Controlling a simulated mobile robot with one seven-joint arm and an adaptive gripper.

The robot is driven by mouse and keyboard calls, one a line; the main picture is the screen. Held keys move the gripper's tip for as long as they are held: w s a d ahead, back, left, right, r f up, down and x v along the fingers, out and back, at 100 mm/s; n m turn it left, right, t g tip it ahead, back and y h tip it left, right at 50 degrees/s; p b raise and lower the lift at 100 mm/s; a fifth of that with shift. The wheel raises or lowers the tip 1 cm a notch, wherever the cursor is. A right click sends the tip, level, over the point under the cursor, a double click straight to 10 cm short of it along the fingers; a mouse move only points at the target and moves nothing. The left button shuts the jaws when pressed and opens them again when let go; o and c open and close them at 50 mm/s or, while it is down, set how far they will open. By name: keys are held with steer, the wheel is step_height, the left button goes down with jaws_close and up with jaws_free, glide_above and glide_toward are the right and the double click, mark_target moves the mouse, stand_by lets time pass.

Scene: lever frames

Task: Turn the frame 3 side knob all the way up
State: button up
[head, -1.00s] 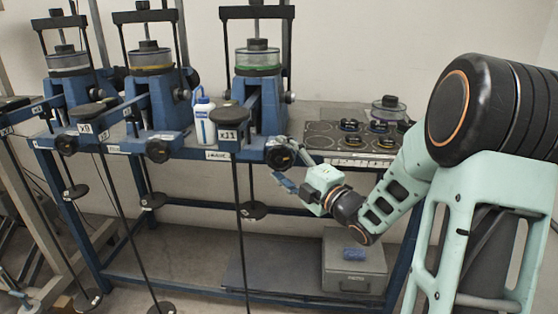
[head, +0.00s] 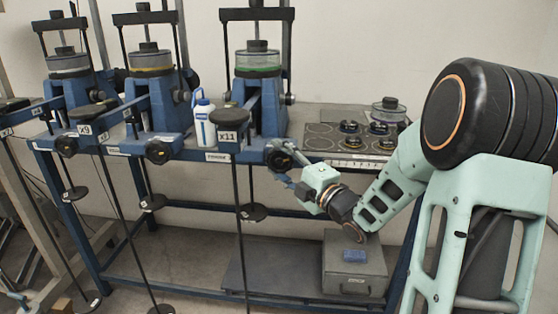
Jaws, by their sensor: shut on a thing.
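Frame 3 is the blue lever frame (head: 268,122) on the right of the row, with a lever marked x11 (head: 228,136). Its black side knob (head: 279,156) is on the front, right of the lever. My gripper (head: 285,162) reaches the knob from the lower right and is shut on it, with the fingers partly seen around its edge. The knob's marking is too small to read. The lever looks about level, with a hanger rod down to a weight disc (head: 253,212).
Two similar frames stand left, with side knobs (head: 158,151). A white bottle (head: 203,124) stands between the middle frame and frame 3. A tray with black rings (head: 340,138) lies right on the bench. A grey box (head: 355,268) sits below my wrist.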

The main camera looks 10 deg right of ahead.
steer(key=shift+f+m+t+b, duration=0.2)
steer(key=shift+m+t+b, duration=0.15)
steer(key=shift+b, duration=0.8)
steer(key=shift+r, duration=0.2)
steer(key=shift+m, duration=0.25)
steer(key=o, duration=1.2)
steer(key=v, duration=1.2)
